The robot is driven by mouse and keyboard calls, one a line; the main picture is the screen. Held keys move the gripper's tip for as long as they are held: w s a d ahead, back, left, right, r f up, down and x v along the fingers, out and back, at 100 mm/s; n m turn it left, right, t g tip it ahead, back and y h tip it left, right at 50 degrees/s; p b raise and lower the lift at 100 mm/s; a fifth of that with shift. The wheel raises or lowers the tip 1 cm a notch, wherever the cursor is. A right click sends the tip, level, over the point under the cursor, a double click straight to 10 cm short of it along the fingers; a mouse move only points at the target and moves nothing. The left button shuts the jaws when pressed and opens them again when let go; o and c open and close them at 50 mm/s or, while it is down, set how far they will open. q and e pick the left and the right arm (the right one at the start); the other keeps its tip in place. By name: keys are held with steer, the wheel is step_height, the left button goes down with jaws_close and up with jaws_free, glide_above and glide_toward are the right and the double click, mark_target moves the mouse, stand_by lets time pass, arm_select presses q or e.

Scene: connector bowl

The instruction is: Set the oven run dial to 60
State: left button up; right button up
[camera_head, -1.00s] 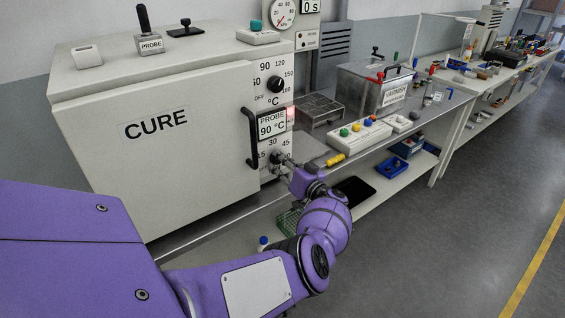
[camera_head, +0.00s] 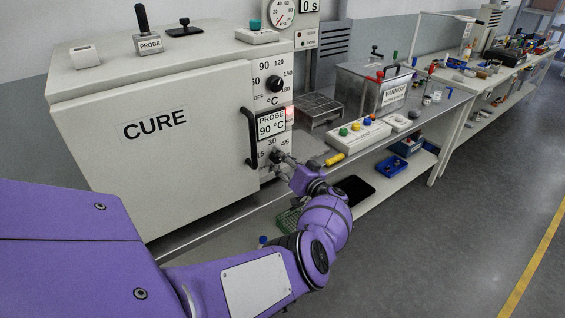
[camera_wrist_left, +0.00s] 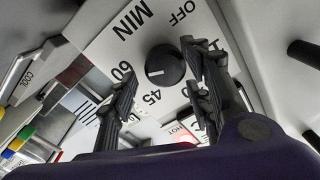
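The run dial is a black round knob (camera_wrist_left: 165,65) on the white panel of the CURE oven (camera_head: 160,130). In the left wrist view its white pointer line faces the 60 mark (camera_wrist_left: 127,71), with 45 to one side and OFF farther round. In the head view the dial (camera_head: 274,156) sits low on the panel, partly hidden by my gripper. My left gripper (camera_head: 282,159) is at the dial. In the wrist view its fingers (camera_wrist_left: 160,62) are spread on either side of the knob, with a visible gap on the left; the right fingertip overlaps its edge. My right gripper is out of view.
The oven door handle (camera_head: 251,138) stands out just left of the dial.

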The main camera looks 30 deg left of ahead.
arm_select(q)
steer(key=shift+s+f, duration=0.1)
steer(key=shift+s+d+f, duration=0.1)
steer(key=shift+s+d, duration=0.1)
steer(key=shift+d, duration=0.1)
steer(key=v, duration=1.1)
steer(key=shift+d, duration=0.25)
